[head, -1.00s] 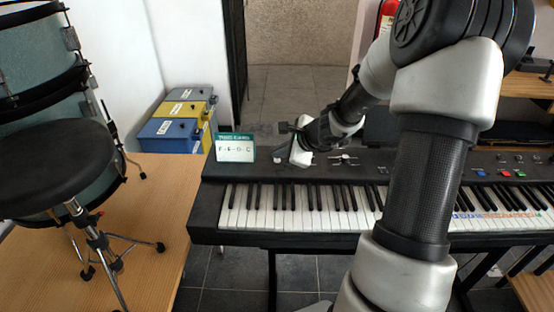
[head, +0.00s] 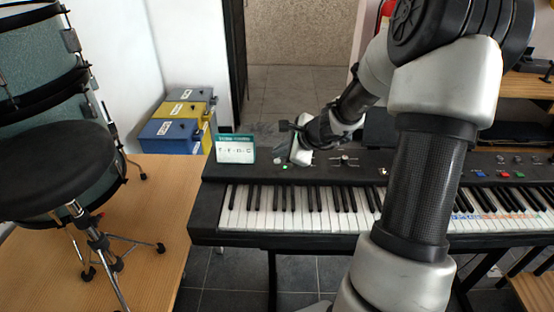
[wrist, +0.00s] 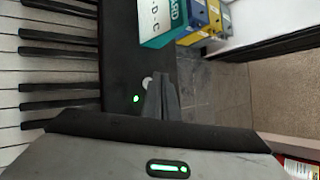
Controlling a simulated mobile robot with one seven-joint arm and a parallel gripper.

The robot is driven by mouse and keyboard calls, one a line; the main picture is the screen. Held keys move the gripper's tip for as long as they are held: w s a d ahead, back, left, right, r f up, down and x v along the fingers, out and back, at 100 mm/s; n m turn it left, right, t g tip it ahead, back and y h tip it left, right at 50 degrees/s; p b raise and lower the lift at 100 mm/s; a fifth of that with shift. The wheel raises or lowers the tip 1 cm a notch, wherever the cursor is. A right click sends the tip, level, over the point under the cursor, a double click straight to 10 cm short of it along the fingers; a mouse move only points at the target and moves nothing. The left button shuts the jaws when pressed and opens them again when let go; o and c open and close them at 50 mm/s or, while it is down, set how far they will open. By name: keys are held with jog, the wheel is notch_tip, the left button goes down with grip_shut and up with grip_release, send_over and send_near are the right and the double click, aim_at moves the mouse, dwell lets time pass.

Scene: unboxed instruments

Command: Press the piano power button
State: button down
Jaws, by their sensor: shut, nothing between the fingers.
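The piano (head: 240,168) is a long black keyboard in the head view. Its power button looks like a small pale round knob (head: 277,160) on the left of the top panel, beside a lit green light (head: 285,167). In the wrist view the pale button (wrist: 147,83) and green light (wrist: 136,99) lie just left of the fingertips. My gripper (head: 286,157) is shut and empty, pointing down at the panel; its fingers (wrist: 161,84) partly cover the button's edge in the wrist view. I cannot tell whether they touch it.
A green-edged card (head: 235,149) stands at the piano's back left corner. Blue and yellow cases (head: 172,132) stand behind it. A black stool (head: 52,168) and drums are at left on a wooden platform (head: 165,200). Coloured buttons (head: 505,174) sit on the panel's right.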

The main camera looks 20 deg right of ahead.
aim_at(280, 164)
notch_tip(280, 164, up, 6)
jog(key=p, duration=0.5)
